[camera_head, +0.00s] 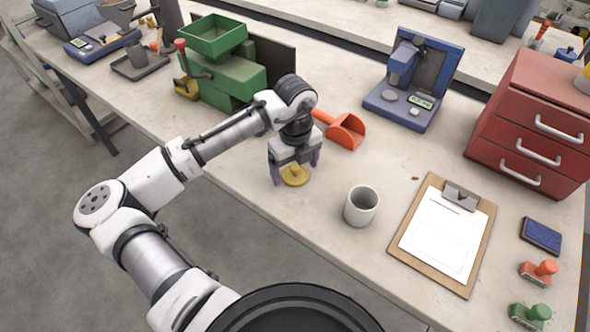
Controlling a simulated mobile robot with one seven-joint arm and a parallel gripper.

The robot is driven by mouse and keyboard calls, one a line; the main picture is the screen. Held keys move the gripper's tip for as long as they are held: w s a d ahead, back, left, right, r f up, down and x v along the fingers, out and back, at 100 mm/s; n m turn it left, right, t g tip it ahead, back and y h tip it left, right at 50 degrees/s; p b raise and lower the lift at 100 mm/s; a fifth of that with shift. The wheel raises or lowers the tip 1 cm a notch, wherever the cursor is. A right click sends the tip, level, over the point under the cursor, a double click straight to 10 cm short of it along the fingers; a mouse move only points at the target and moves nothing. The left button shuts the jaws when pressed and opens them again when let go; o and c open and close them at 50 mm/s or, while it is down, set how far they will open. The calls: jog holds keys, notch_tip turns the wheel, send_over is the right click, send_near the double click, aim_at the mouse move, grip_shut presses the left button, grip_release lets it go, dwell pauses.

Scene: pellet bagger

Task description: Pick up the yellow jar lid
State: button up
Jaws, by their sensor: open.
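The yellow jar lid (295,176) is a small round disc with a raised knob, lying on the pale bench top near its front edge. My gripper (296,175) points down over it, with its two purple-grey fingers apart, one to the left of the lid and one to the right. The fingers appear to straddle the lid without closing on it. Whether either finger touches the lid or the bench is hard to tell. My arm reaches in from the lower left.
A grey cup (361,207) stands close to the right of the lid. An orange scoop (346,131) lies behind it. The green machine (226,72) is at left, a blue device (412,84) behind. A clipboard (408,252) and red drawers (530,115) are at right.

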jog(key=c, duration=1)
jog(key=shift+r, duration=0.1)
jog(key=shift+c, duration=0.2)
